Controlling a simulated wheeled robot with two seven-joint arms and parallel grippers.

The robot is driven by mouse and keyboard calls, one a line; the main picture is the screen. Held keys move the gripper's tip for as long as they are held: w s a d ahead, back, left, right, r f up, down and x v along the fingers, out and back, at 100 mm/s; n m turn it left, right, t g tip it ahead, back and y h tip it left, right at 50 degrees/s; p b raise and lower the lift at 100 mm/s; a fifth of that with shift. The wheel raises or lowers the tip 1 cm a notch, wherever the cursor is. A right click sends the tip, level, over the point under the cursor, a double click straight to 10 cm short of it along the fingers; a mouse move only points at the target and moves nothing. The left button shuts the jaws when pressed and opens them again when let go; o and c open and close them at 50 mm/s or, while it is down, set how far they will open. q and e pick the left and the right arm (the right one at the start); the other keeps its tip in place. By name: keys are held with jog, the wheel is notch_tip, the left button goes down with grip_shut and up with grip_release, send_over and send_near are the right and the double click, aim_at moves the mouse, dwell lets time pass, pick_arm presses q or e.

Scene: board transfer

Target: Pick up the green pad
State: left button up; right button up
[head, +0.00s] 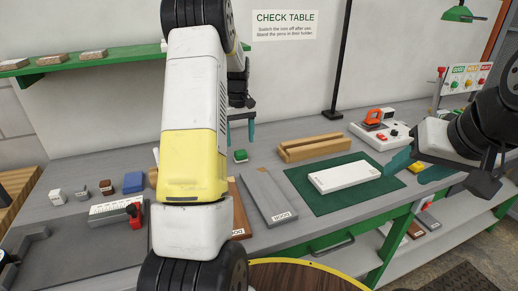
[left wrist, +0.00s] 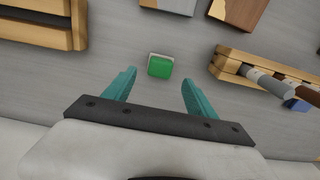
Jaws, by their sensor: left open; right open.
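The green pad (head: 240,155) is a small green block with a pale base, lying on the grey table towards the wall. In the left wrist view the green pad (left wrist: 160,66) lies just beyond the fingertips, between their lines. My left gripper (head: 240,141) is open and empty above the pad, with one teal finger on each side in the picture; its fingers also show in the left wrist view (left wrist: 160,77). My right gripper (head: 403,177) is open and empty at the right, by the edge of the green mat.
A white board (head: 343,175) lies on a green mat (head: 315,204). A wooden holder (head: 312,147) stands right of the pad, and grey and brown boards lie in front. In the left wrist view a wooden pen holder (left wrist: 232,68) stands at right.

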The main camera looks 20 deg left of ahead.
aim_at(241, 152)
pick_arm(q)
notch_tip(241, 152, down, 6)
jog(key=shift+f, duration=0.2)
jog(key=shift+c, duration=0.3)
jog(key=c, duration=1.2)
jog(key=shift+c, duration=0.2)
jog(key=shift+r, duration=0.1)
jog(key=shift+r, duration=0.55)
notch_tip(241, 152, up, 2)
jog(key=shift+r, duration=0.15)
jog(key=s, duration=0.5)
jog(key=s+d+r, duration=0.1)
jog(key=s, duration=0.4)
jog(key=s+d, duration=0.1)
jog(key=s, duration=0.5)
jog(key=shift+r, duration=0.25)
